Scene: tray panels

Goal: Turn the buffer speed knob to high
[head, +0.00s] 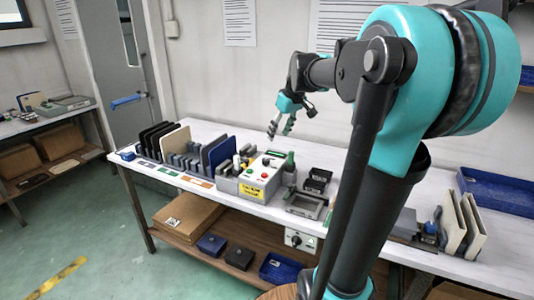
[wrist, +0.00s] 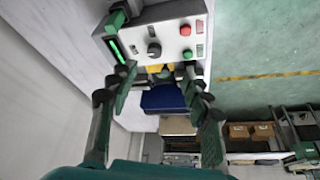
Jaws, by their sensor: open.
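A light grey control box (head: 262,176) with a yellow label on its front stands on the white bench in the head view. In the wrist view its panel (wrist: 170,28) carries a black knob (wrist: 153,48), a red button (wrist: 185,30), a green button (wrist: 187,54) and a lit green strip (wrist: 115,50). The knob's pointer direction and any scale marks are too small to read. My gripper (head: 279,130) hangs above the bench behind the box, fingers down. In the wrist view its fingers (wrist: 158,86) are apart and empty, with the knob beyond the gap between them.
Upright dark and blue panels (head: 185,148) stand in a rack left of the box. Small grey and black fixtures (head: 306,203) lie to its right. A second white box with a knob (head: 299,240) is under the bench edge. A wall rises close behind the bench.

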